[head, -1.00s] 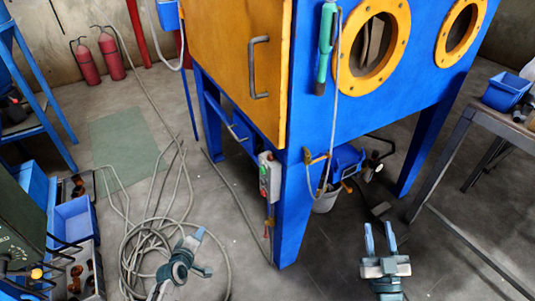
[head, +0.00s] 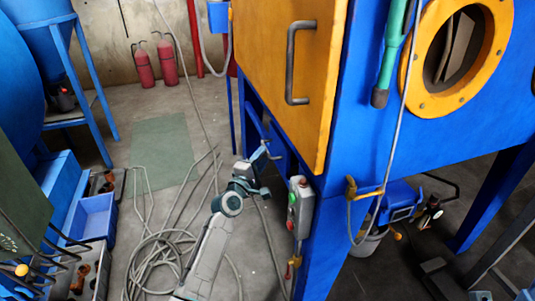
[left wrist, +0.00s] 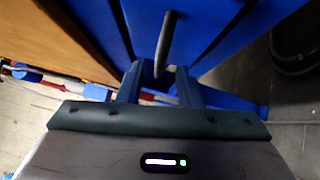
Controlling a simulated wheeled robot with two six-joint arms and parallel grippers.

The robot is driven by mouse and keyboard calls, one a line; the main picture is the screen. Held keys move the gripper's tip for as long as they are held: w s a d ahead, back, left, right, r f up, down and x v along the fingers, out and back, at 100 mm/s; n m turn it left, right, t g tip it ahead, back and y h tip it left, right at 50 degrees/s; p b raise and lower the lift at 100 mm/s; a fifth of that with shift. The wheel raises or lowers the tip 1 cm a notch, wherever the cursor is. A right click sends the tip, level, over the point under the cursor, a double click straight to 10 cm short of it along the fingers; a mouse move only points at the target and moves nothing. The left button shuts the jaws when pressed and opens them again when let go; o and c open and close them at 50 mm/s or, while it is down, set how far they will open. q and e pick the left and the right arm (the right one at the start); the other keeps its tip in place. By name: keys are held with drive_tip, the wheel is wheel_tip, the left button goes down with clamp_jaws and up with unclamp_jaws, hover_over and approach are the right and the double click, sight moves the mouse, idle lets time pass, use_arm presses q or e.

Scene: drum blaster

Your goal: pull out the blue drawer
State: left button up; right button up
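The blue drawer (left wrist: 200,22) fills the upper middle of the left wrist view. Its grey bar handle (left wrist: 166,42) stands out toward my left gripper (left wrist: 158,72). The two fingers are apart, with the handle's near end between or just beyond their tips. I cannot tell whether they touch it, but they are not closed on it. In the head view my left gripper (head: 263,153) is low beside the blue cabinet, left of its front leg. It partly covers the drawer area beneath the orange door. My right gripper cannot be made out.
The orange door (head: 270,60) and its handle hang above my left gripper. A grey switch box (head: 301,207) is on the cabinet leg just to its right. Coiled hose (head: 160,255) lies on the floor at left. A bucket (head: 370,240) stands under the cabinet.

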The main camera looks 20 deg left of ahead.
sight(267, 151)
use_arm(q)
drive_tip(key=shift+b+x, duration=0.35)
drive_tip(key=shift+x, duration=1.65)
clamp_jaws()
